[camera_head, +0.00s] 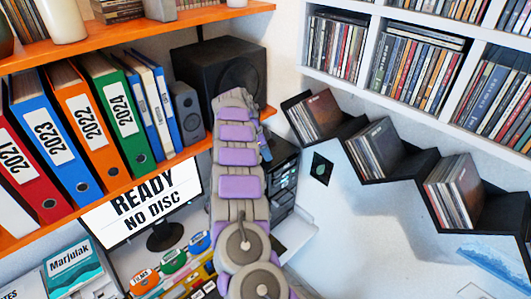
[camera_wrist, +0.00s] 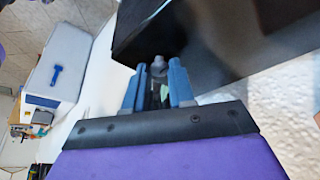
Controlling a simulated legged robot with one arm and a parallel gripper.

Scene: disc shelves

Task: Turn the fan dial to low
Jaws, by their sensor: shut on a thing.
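In the wrist view, my gripper (camera_wrist: 159,72) has its two blue fingers on either side of a small grey knob (camera_wrist: 158,62), which looks like the fan dial. The fingers are shut on it. The knob is at the edge of a large black box-like body (camera_wrist: 215,40). The dial's markings and setting cannot be read. In the head view, my arm reaches up in front of the desk and hides most of the gripper. A black tower-like unit (camera_head: 284,170) shows just right of the arm; the dial itself is not visible there.
A monitor (camera_head: 145,207) reading "READY NO DISC" stands left of my arm. Black zigzag wall shelves (camera_head: 395,168) hold discs at right. A white disc rack (camera_head: 375,85) hangs above.

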